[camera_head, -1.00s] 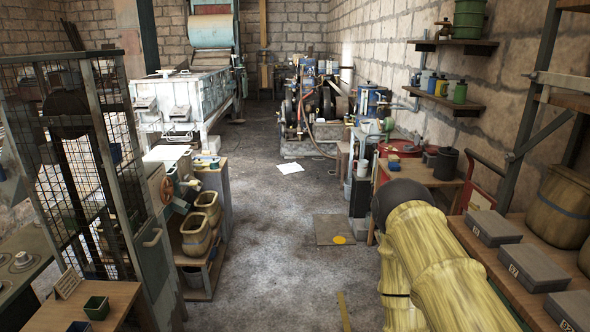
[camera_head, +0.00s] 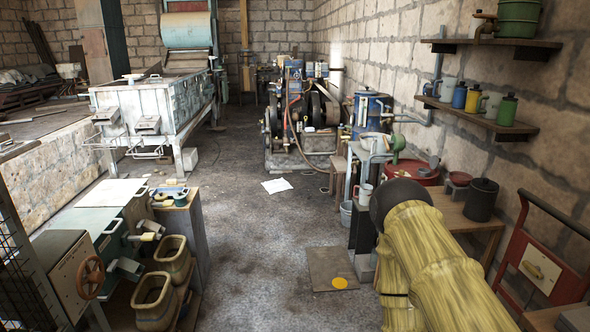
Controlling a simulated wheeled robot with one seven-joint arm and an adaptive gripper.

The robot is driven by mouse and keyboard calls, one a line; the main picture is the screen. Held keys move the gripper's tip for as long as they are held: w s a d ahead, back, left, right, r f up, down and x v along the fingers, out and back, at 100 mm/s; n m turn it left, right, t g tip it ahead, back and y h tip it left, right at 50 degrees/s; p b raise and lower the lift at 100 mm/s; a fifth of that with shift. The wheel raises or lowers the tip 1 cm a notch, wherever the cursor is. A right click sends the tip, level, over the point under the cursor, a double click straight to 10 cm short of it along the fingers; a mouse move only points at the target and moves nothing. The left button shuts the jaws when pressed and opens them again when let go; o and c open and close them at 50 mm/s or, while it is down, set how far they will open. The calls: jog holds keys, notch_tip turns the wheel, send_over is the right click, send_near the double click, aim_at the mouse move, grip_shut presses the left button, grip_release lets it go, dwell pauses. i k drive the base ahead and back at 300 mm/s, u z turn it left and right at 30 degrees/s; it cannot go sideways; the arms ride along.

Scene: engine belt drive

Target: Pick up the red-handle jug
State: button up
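I cannot pick out a red-handle jug for certain.
A wide red pan (camera_head: 413,172) and a dark canister (camera_head: 481,200) stand on the right bench. A red frame (camera_head: 545,260) leans by the right wall. An engine (camera_head: 305,115) stands at the back. Workbenches with tan crocks (camera_head: 172,260) line the left.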

aim_at(363, 194)
jog(key=z, duration=0.1)
jog(key=i, duration=3.5)
jog(key=z, duration=0.05)
